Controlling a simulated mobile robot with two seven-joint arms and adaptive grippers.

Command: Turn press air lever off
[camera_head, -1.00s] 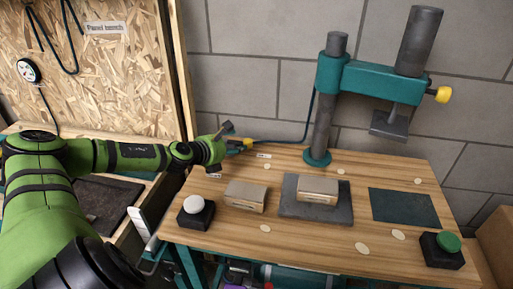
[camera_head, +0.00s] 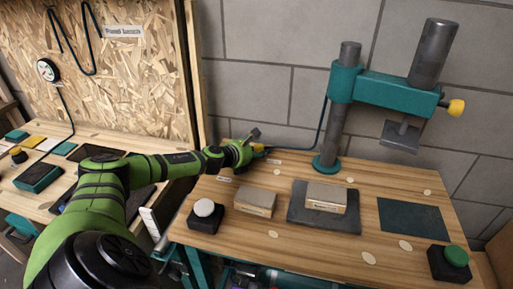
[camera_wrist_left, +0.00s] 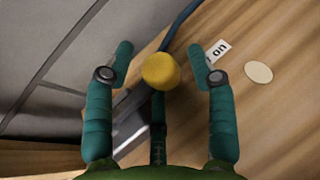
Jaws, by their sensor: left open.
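The press air lever ends in a round yellow knob (camera_wrist_left: 161,70), and a grey metal piece shows below it in the left wrist view. In the head view a small yellow part of it (camera_head: 259,148) shows at the back left of the press bench. My left gripper (camera_wrist_left: 160,58) is open, with one teal finger on each side of the knob. A gap shows on both sides, and the depth between knob and fingertips is hard to judge. My right gripper is out of view.
The teal press (camera_head: 385,88) stands to the right on the wooden bench (camera_head: 300,240). A white button (camera_head: 204,208), wooden blocks and a green button (camera_head: 456,256) are in front. A dark hose (camera_head: 300,150) runs behind the gripper, near the block wall.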

